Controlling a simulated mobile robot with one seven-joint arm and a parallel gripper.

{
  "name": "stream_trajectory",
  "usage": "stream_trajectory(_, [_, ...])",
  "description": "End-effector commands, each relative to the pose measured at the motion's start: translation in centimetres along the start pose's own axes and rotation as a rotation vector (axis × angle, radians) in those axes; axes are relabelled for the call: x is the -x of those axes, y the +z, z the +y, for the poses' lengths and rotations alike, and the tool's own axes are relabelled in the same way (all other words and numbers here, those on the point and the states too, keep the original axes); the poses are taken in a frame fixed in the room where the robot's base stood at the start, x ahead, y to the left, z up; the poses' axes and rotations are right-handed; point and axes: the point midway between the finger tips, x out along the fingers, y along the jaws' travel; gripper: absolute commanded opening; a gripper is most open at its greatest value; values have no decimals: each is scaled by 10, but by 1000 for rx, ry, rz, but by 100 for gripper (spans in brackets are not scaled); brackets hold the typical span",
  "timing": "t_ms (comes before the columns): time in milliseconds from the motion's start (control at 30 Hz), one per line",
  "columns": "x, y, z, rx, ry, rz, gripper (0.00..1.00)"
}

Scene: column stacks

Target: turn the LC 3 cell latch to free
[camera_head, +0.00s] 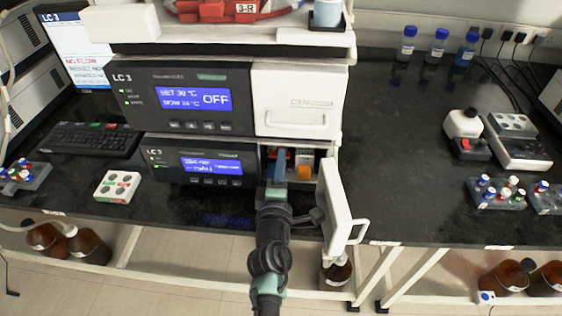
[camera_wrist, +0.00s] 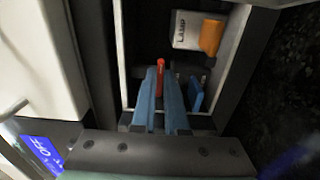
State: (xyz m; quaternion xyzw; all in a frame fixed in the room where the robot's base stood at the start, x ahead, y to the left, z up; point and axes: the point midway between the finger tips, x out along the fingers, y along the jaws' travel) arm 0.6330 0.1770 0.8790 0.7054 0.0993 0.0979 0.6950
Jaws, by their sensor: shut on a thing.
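The lower LC 3 module (camera_head: 200,165) has its right-hand compartment open, with the white door (camera_head: 341,205) swung out to the front. My gripper (camera_head: 279,163) reaches into the left part of this compartment. In the wrist view its two blue fingers (camera_wrist: 161,85) are closed on a narrow red lever (camera_wrist: 161,64), which I take as the cell latch. The lever stands about in line with the fingers; its base is hidden. A blue part (camera_wrist: 196,93) sits just right of the fingers. An orange block (camera_wrist: 211,37) is beside the white LAMP label (camera_wrist: 186,30).
The upper LC 3 module (camera_head: 185,98), showing OFF, sits directly above the compartment. The open door stands close to the right of my arm. A white block with round wells (camera_head: 117,186) lies to the left. The bench (camera_head: 400,170) right of the door is clear.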

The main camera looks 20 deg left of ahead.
Motion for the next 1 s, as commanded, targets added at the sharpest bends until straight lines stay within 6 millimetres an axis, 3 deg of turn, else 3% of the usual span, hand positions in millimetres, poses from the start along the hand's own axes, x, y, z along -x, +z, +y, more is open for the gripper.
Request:
stream_trajectory(133, [0,0,-2,-4,-3,0,0])
stream_trajectory(200, [0,0,-2,-3,-3,0,20])
stream_trajectory(333, [0,0,-1,-2,-2,0,41])
stream_trajectory(733, [7,0,0,-1,-2,0,41])
stream_trajectory(1000, [50,0,0,-2,-4,0,41])
